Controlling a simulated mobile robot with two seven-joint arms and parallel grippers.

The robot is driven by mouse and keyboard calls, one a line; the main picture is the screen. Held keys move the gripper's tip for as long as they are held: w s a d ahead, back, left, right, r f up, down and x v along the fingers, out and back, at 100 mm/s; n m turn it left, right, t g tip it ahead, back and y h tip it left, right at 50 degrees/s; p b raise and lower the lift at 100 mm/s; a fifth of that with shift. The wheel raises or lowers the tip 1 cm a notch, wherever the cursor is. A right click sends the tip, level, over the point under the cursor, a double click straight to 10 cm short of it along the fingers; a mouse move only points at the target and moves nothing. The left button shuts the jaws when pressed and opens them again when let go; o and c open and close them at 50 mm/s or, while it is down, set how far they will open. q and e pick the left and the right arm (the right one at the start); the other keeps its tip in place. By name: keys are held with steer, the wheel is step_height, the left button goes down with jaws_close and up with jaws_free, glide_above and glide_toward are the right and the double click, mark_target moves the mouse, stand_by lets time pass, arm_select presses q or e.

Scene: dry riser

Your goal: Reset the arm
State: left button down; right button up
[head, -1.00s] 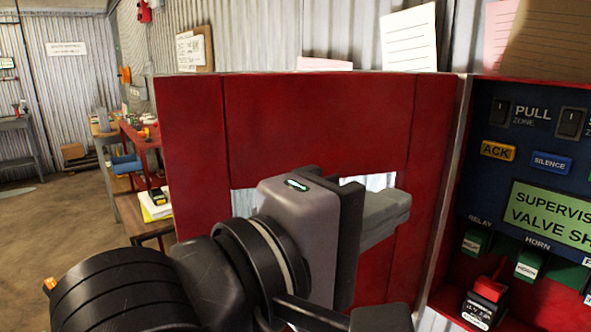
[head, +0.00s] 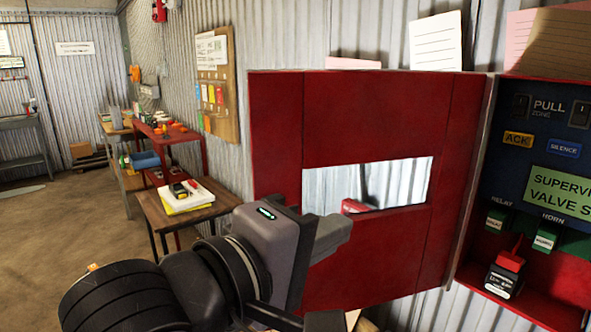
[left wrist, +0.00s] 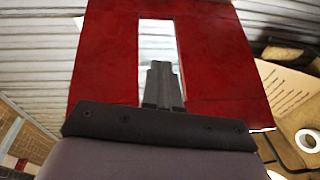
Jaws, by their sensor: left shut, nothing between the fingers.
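My left gripper (head: 334,232) is in front of the open red cabinet door (head: 275,140), with its fingers together and nothing between them. It hides part of the door's lower left. In the left wrist view the shut fingers (left wrist: 161,84) appear in front of the door (left wrist: 97,70) and overlap its window slot (left wrist: 156,40). I cannot tell whether they touch the door. My right gripper is not in view.
The red cabinet with a dark control panel (head: 545,180) stands open at the right. A wooden table (head: 180,213) with papers and a red shelf (head: 168,137) stand along the wall behind. The floor (head: 60,240) at the left is clear.

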arm_select(q)
steer(key=w+a+f+n+t+y, duration=0.1)
steer(key=w+a+f+y, duration=0.35)
steer(key=a, duration=0.45)
steer(key=w+a+f+t+y, duration=0.1)
steer(key=w+a+f+y, duration=0.35)
steer(key=a, duration=0.55)
step_height(320, 180, down, 10)
steer(key=a+m+g, duration=0.1)
steer(key=a+m, duration=0.1)
steer(key=m, duration=0.1)
steer(key=s+a+f+m+g, duration=0.1)
steer(key=s+a+f+m, duration=0.2)
steer(key=f, duration=0.5)
steer(key=s+a+f+m+g, duration=0.1)
steer(key=s+a+f+m, duration=0.15)
steer(key=f, duration=0.55)
steer(key=s+a+f+m+g, duration=0.1)
steer(key=s+a+f+m, duration=0.25)
steer(key=s+f, duration=0.3)
steer(key=s+a+f+m, duration=0.3)
steer(key=s+f+m, duration=0.1)
steer(key=s+f, duration=0.25)
steer(key=d+n, duration=0.4)
steer(key=d, duration=0.5)
steer(key=shift+s+d+n+t, duration=0.2)
steer(key=shift+s+n+t, duration=0.1)
steer(key=shift+s, duration=0.1)
